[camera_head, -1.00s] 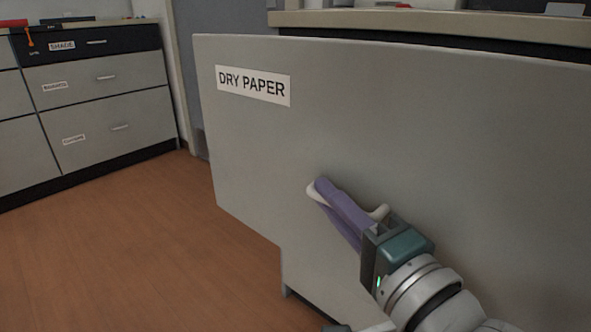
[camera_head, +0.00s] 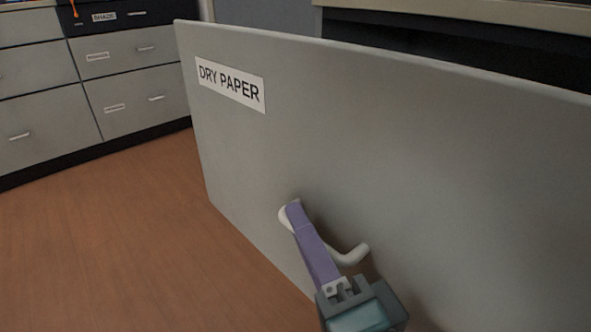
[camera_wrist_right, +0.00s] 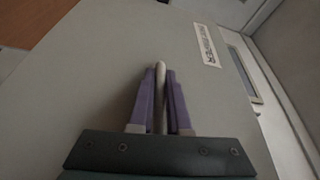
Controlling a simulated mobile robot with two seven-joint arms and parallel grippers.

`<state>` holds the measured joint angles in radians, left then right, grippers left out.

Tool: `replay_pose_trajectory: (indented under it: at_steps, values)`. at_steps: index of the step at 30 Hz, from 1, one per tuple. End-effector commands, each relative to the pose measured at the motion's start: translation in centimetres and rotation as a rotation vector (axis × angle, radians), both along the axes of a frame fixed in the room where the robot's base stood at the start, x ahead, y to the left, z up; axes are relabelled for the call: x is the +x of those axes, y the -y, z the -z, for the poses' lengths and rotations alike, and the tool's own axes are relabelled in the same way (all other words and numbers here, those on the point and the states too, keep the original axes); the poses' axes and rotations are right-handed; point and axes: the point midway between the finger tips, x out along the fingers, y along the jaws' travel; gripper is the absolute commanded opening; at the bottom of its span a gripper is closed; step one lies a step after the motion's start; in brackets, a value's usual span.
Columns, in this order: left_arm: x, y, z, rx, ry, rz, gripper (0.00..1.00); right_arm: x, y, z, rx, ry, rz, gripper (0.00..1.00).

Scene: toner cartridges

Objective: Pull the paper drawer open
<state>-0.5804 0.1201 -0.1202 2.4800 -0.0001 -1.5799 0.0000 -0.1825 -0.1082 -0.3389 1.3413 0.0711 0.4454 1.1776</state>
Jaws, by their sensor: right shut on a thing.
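The paper drawer (camera_head: 400,150) is a large grey front labelled DRY PAPER (camera_head: 231,84). Its front stands out from the cabinet, with a dark gap behind its top edge. My right gripper (camera_head: 291,210) is at the pale bar handle (camera_head: 355,254) low on the front. In the right wrist view its purple fingers (camera_wrist_right: 160,95) are shut on the handle (camera_wrist_right: 161,75), one on each side. The drawer front (camera_wrist_right: 100,60) and its label (camera_wrist_right: 207,45) also show there. My left gripper is not in view.
Grey cabinets with labelled drawers (camera_head: 125,68) stand at the far left. The cabinet top (camera_head: 480,14) runs along the upper right. The brown wooden floor (camera_head: 110,225) is clear at the left.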

Motion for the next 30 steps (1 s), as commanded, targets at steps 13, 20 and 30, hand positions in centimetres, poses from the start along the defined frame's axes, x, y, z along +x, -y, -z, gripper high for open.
replay_pose_trajectory:
  at_steps: [13,20,30]
  values:
    - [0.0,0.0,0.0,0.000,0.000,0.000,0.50,0.0,0.0,-0.2,0.004,0.005,0.001,0.28]
    - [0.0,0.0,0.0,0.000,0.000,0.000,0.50,0.0,0.0,-0.1,0.002,0.003,0.000,0.45]
    - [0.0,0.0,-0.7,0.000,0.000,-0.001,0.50,-1.7,0.5,0.0,-0.001,-0.004,0.000,0.45]
